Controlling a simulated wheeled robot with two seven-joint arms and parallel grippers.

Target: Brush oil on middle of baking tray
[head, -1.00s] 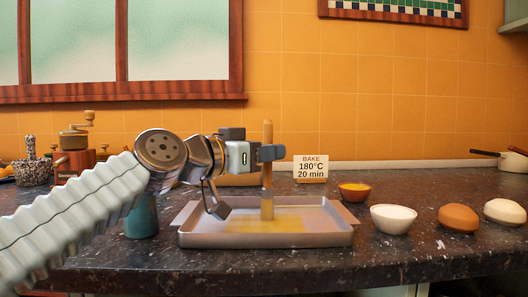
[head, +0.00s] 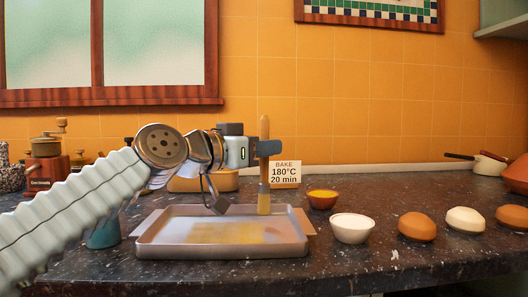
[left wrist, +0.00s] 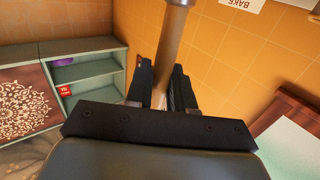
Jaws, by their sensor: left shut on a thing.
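My left gripper (head: 266,148) is shut on the upright wooden handle of the oil brush (head: 264,128). The brush's yellowish bristles point down over the back right part of the grey baking tray (head: 148,246); I cannot tell if they touch it. A yellow oil patch (head: 218,233) covers the middle of the tray floor. In the left wrist view, the handle of the brush (left wrist: 174,35) stands between the dark fingers of the gripper (left wrist: 162,92). A small brown bowl of yellow oil (head: 322,199) stands right of the tray. My right gripper is not in view.
A white bowl (head: 352,229) and several eggs (head: 416,227) stand on the dark counter to the right. A bake sign (head: 285,174) stands behind the tray. A teal cup (head: 103,235) is left of it, and grinders (head: 44,165) are at the far left.

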